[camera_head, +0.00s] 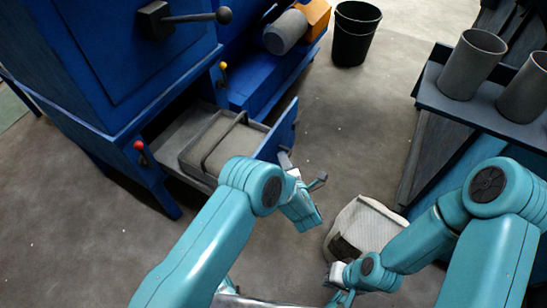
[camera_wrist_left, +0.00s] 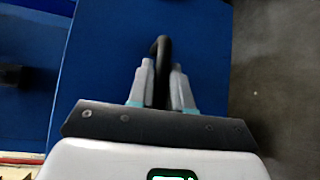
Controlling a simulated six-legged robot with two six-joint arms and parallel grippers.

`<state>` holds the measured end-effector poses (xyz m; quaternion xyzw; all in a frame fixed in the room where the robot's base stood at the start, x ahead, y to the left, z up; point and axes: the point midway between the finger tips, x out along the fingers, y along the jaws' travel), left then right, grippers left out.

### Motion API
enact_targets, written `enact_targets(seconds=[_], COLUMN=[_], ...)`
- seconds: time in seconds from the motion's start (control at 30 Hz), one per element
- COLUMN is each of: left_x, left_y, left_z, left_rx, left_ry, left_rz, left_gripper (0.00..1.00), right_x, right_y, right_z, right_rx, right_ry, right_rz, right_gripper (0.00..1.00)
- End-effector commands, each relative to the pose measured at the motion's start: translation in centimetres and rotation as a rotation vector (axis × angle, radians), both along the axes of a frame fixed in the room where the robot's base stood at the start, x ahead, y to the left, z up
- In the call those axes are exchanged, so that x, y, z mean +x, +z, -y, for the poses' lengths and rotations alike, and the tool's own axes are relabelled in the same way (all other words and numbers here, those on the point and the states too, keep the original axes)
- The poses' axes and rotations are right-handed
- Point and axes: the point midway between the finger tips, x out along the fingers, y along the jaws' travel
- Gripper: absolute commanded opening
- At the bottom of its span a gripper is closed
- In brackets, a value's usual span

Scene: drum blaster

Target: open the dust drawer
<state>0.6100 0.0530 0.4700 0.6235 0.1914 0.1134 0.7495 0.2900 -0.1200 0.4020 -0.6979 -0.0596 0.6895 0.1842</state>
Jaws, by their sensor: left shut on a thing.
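The dust drawer (camera_head: 282,133) stands pulled out from the lower part of the blue machine, with its inside showing. A grey tray or bin (camera_head: 215,145) with a thin dark bail handle sits in it. My left gripper (camera_head: 288,168) is at the outer face of the drawer front. In the left wrist view, the gripper (camera_wrist_left: 162,85) is shut on the dark drawer handle (camera_wrist_left: 161,50), which stands against the blue front (camera_wrist_left: 110,60). My right gripper (camera_head: 343,293) is low at the bottom of the head view, apart from the drawer; its fingers are too small to read.
A pale bag or sack (camera_head: 370,222) stands on the floor right of my left gripper. A black bin (camera_head: 355,35) stands at the back. A dark shelf with grey cups (camera_head: 473,65) is at the right. Red (camera_head: 138,145) and yellow (camera_head: 223,66) knobs flank the drawer opening.

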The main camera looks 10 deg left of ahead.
Motion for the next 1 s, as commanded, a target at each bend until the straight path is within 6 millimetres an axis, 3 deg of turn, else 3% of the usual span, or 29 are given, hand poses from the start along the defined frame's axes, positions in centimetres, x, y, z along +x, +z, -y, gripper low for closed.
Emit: enact_targets(seconds=[0.2, 0.57, 0.6, 0.63, 1.0], left_x=[-0.47, -0.56, -0.55, -0.55, -0.44], left_y=[-0.08, -0.07, -0.07, -0.06, -0.02], left_z=[1.16, 1.39, 1.39, 1.38, 1.32], left_rx=[0.000, 0.001, 0.001, 0.001, 0.000], left_ry=[0.000, 0.001, 0.001, 0.001, 0.001], left_rz=[-0.001, -0.001, -0.001, -0.001, 0.000], left_gripper=[0.00, 0.00, 0.29, 0.38, 0.38], right_x=[0.00, 0.00, 0.00, 0.00, -0.01], right_y=[-0.20, -0.19, -0.19, -0.19, -0.26], right_z=[0.00, -0.01, 0.00, 0.00, 0.00], right_rx=[0.000, 0.000, 0.000, 0.000, 0.000], right_ry=[0.000, 0.000, 0.000, 0.000, 0.000], right_rz=[0.000, 0.000, 0.000, 0.000, 0.000], right_gripper=[0.00, 0.00, 0.00, 0.00, 0.00])
